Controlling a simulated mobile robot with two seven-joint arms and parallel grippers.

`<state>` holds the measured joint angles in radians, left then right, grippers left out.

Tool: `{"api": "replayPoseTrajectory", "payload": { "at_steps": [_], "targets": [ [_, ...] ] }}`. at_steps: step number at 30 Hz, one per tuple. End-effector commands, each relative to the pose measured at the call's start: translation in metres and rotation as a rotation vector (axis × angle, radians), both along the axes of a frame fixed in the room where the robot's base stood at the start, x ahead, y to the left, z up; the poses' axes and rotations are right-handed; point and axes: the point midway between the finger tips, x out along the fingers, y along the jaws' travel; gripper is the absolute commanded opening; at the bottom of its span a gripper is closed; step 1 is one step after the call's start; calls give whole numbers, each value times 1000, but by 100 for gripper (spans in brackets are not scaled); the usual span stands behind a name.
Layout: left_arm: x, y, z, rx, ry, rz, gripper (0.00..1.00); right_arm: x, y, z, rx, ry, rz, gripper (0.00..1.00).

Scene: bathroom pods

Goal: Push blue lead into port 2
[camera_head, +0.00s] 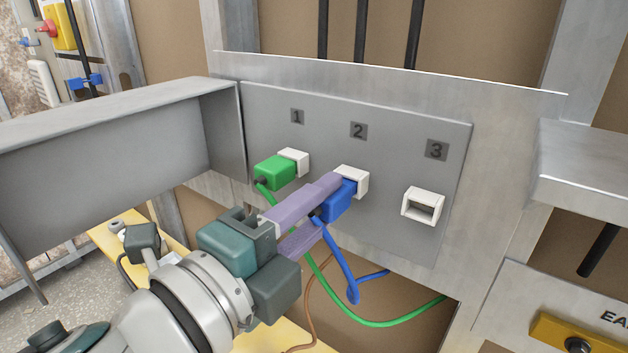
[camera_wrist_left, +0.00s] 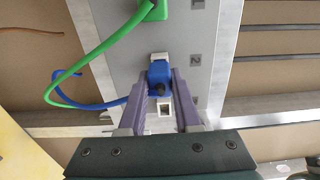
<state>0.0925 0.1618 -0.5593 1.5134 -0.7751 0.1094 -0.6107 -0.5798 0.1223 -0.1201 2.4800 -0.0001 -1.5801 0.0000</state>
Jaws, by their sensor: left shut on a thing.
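The blue lead's plug (camera_head: 340,203) is at the white socket of port 2 (camera_head: 354,178), lined up with its opening. From the head view I cannot tell how deep it sits. My left gripper (camera_head: 318,204) is shut on the blue plug, with its purple fingers along both sides. The plug also shows between the fingers in the left wrist view (camera_wrist_left: 159,76), against the port 2 socket (camera_wrist_left: 159,57). The blue cable (camera_head: 345,262) hangs below the plug in a loop. My right gripper is not in view.
A green plug (camera_head: 275,172) sits at port 1 (camera_head: 295,160), and its cable runs below my left gripper. Port 3 (camera_head: 424,206) is empty. A metal ledge (camera_head: 110,135) juts out at left, and another metal piece (camera_head: 585,170) juts out at right.

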Motion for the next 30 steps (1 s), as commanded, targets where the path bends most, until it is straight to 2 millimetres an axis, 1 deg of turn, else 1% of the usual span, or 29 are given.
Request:
{"api": "replayPoseTrajectory", "payload": {
  "at_steps": [11, 12, 21, 30],
  "targets": [
    [8, -6, 0, -1, -1, 0, 0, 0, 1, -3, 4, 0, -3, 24],
    [8, -6, 1, -1, -1, 0, 33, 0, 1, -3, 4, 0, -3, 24],
    [8, -6, 1, 0, 0, 0, 67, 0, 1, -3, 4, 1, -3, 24],
    [6, -4, 0, 1, 0, 1, 67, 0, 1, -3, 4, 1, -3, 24]
  ]
}}
